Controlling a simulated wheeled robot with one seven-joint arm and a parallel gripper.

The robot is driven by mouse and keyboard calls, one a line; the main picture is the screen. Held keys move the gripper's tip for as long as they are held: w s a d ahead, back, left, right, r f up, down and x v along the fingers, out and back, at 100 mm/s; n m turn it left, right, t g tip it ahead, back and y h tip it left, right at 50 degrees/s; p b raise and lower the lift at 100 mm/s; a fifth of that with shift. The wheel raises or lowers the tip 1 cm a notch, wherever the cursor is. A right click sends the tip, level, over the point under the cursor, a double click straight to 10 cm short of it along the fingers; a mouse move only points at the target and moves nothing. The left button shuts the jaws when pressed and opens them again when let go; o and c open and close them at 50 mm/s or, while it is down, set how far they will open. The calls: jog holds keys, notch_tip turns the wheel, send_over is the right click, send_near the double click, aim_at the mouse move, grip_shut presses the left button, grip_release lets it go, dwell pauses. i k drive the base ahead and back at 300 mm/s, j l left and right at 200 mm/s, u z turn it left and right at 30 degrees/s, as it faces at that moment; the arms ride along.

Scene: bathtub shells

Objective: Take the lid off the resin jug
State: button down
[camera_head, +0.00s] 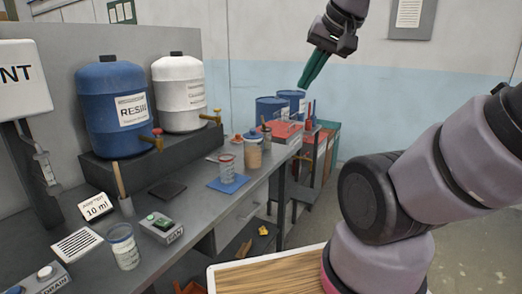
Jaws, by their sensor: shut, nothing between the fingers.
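A tan jug-like container (253,156) stands upright on the grey bench, just behind a blue mat. A blue lid (252,134) appears to sit on top of it. A large blue drum (114,108) labelled RESIN, with a black cap (107,58) and a brass tap, stands at the back left. The small container bears no label I can read, so I cannot tell for certain which one is the resin jug. My gripper (304,84) has green fingers, closed together and empty. It is raised in the air, to the right of and above the tan container, touching nothing.
A white drum (180,94) stands beside the blue one on a dark riser. A clear cup (227,168) stands on the blue mat (229,184). Another cup (124,246) is near the front. Blue buckets (272,110) and a red tray (283,132) are behind.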

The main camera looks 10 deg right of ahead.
aim_at(253, 135)
jog(key=z, duration=0.1)
jog(key=i+l, duration=0.45)
jog(key=i, duration=0.2)
jog(key=i+l+u, duration=0.15)
jog(key=i+l, duration=0.25)
jog(key=i, duration=0.25)
